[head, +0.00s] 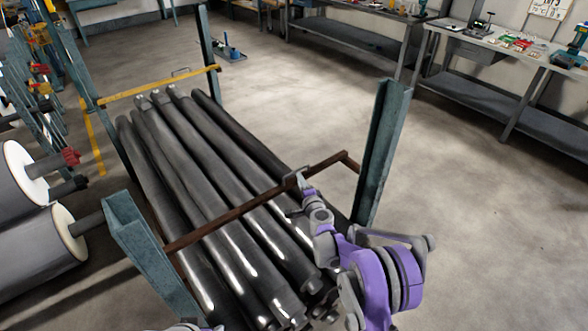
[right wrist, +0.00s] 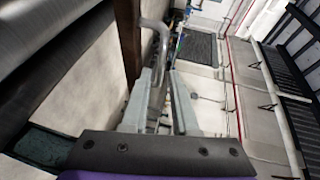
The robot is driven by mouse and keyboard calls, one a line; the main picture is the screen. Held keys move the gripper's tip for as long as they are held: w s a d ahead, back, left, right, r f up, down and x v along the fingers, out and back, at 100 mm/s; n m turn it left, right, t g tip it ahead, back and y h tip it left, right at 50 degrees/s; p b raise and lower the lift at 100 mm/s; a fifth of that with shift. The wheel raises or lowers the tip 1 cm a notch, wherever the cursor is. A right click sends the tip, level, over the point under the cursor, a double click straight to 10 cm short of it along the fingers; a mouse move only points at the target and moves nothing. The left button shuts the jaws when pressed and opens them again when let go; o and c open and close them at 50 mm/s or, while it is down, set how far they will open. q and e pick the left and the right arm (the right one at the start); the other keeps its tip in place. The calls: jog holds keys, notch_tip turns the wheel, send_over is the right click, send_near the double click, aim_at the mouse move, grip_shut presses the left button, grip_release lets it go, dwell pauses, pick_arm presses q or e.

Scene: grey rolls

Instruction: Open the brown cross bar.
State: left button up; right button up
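The brown cross bar (head: 232,216) lies across the dark grey rolls (head: 215,180), between the two near posts of the rack. Its right end bends by the right post. A bent metal handle (head: 292,176) sits on the bar; it also shows in the right wrist view (right wrist: 160,38), beside the brown bar (right wrist: 128,45). My right gripper (head: 305,190) is at this handle. In the right wrist view its two grey fingers (right wrist: 166,100) stand apart, with the handle's lower end between or just in front of them; contact is unclear. Only a sliver of my left arm shows at the bottom edge.
Green posts (head: 380,150) and (head: 150,250) flank the bar. A yellow bar (head: 160,86) crosses the rack's far end. Workbenches (head: 510,60) line the back right. The floor (head: 470,220) at right is clear.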

aim_at(296, 171)
jog(key=x, duration=0.9)
jog(key=shift+w+a, duration=0.1)
jog(key=shift+w, duration=0.2)
grip_shut()
dwell(1.0)
